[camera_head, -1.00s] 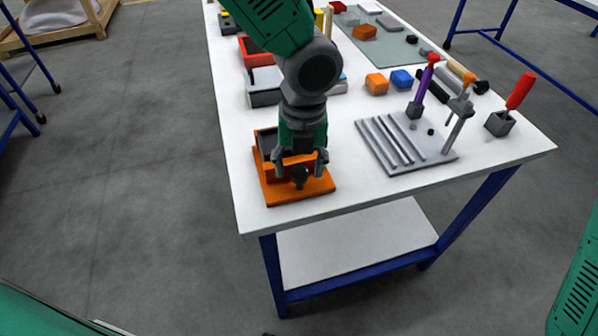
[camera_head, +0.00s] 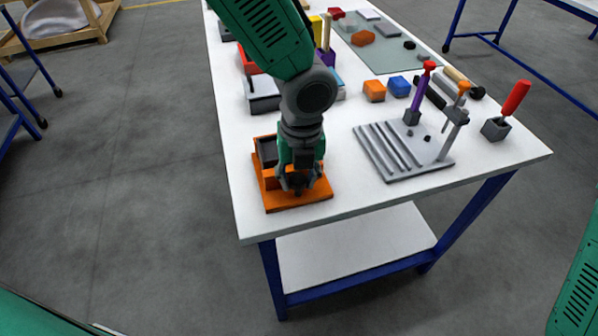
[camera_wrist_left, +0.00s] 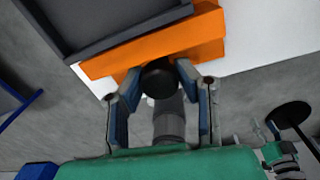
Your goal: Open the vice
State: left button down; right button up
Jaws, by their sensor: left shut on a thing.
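The orange vice (camera_head: 276,196) stands at the near left corner of the white table, with a dark grey part at its back. In the left wrist view its orange body (camera_wrist_left: 165,45) lies just beyond my fingers. My left gripper (camera_head: 298,188) comes down from above at the vice's front. It is shut on the vice's dark round knob (camera_wrist_left: 158,79), with a finger on each side. The gripper hides most of the knob in the head view. My right gripper is not in view.
A grey grooved plate (camera_head: 400,150) with upright tools lies to the right of the vice. Orange (camera_head: 374,91) and blue (camera_head: 399,87) blocks and a grey-red bin (camera_head: 262,95) are further back. The table's front edge is close to the vice.

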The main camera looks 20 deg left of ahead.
pick_arm(q)
jog(key=shift+r+n+p, duration=0.3)
jog(key=shift+n+p, duration=0.7)
jog(key=shift+p, duration=0.15)
jog(key=shift+f+n+p, duration=0.25)
jog(key=shift+n+p, duration=0.35)
jog(key=shift+n, duration=0.3)
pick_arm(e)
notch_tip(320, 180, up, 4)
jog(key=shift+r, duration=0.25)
pick_arm(q)
jog(key=shift+d, duration=0.1)
jog(key=c, duration=1.2)
grip_release()
